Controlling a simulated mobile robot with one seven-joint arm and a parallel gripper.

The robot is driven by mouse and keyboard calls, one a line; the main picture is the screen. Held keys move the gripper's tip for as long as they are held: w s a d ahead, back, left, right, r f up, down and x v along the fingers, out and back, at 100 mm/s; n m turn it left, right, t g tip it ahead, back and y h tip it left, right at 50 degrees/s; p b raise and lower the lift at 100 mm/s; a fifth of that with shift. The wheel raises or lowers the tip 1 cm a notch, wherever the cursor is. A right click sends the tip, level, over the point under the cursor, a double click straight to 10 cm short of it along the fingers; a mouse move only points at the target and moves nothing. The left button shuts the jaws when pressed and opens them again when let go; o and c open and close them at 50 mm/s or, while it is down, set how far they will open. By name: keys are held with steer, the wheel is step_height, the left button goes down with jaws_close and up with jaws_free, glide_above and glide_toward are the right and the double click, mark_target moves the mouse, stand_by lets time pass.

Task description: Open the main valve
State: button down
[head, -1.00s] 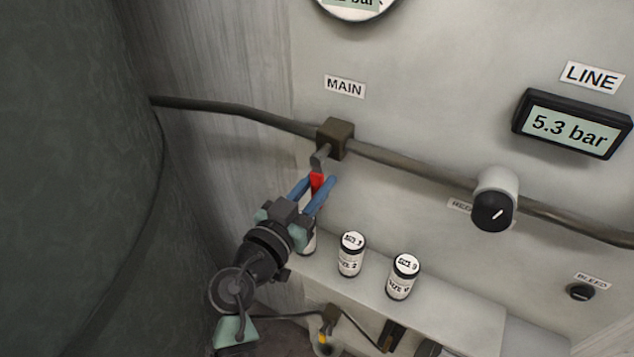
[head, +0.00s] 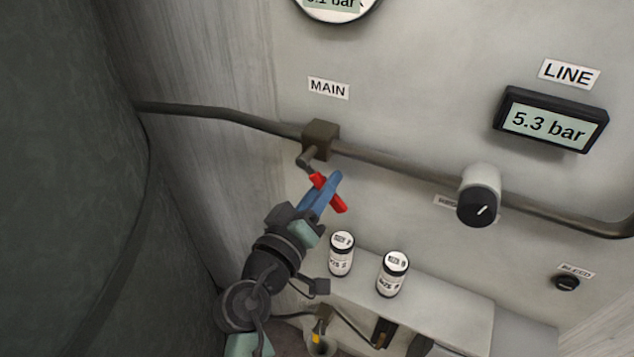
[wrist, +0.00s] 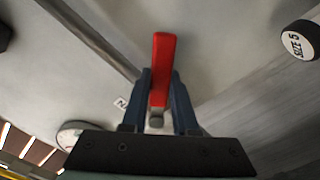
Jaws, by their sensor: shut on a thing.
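The main valve has a brown block body (head: 320,139) on the pipe below the "MAIN" label (head: 328,88) in the head view. Its red lever (head: 338,203) slants down and to the right from the valve. My gripper (head: 328,186) has its blue fingers shut on the lever, crossing it at an angle. The lever's red end sticks out past the fingers. In the wrist view the red lever (wrist: 163,62) stands between the two blue fingers (wrist: 160,105). Part of the lever is hidden by the fingers in the head view.
A "LINE" display (head: 549,124) reads 5.3 bar. A regulator knob (head: 479,204) sits on the pipe and a small bleed knob (head: 567,283) lower right. Two labelled jars (head: 341,253) (head: 393,274) stand on a ledge (head: 450,305) close to my gripper. A grey curved surface fills the left.

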steer(key=n, duration=0.1)
steer(key=r+n+p, duration=0.1)
steer(key=shift+s+d+r+n+p, duration=0.15)
steer(key=shift+s+d+n+p, duration=0.15)
steer(key=shift+d+n, duration=0.1)
steer(key=n+p, duration=0.1)
steer(key=r+n, duration=0.1)
steer(key=shift+s+d+r+n+p, duration=0.1)
steer(key=shift+d+n+p, duration=0.15)
steer(key=shift+n+p, duration=0.15)
steer(key=shift+s+d+r+n+p, duration=0.1)
steer(key=shift+r+n+p, duration=0.3)
steer(key=shift+n+p, duration=0.45)
steer(key=shift+d+r+n+p, duration=0.1)
steer(key=shift+r+n+p, duration=0.35)
steer(key=shift+n, duration=0.7)
steer(key=shift+a, duration=0.1)
steer(key=c, duration=0.7)
jaws_free()
steer(key=b+v, duration=0.4)
steer(key=v, duration=0.9)
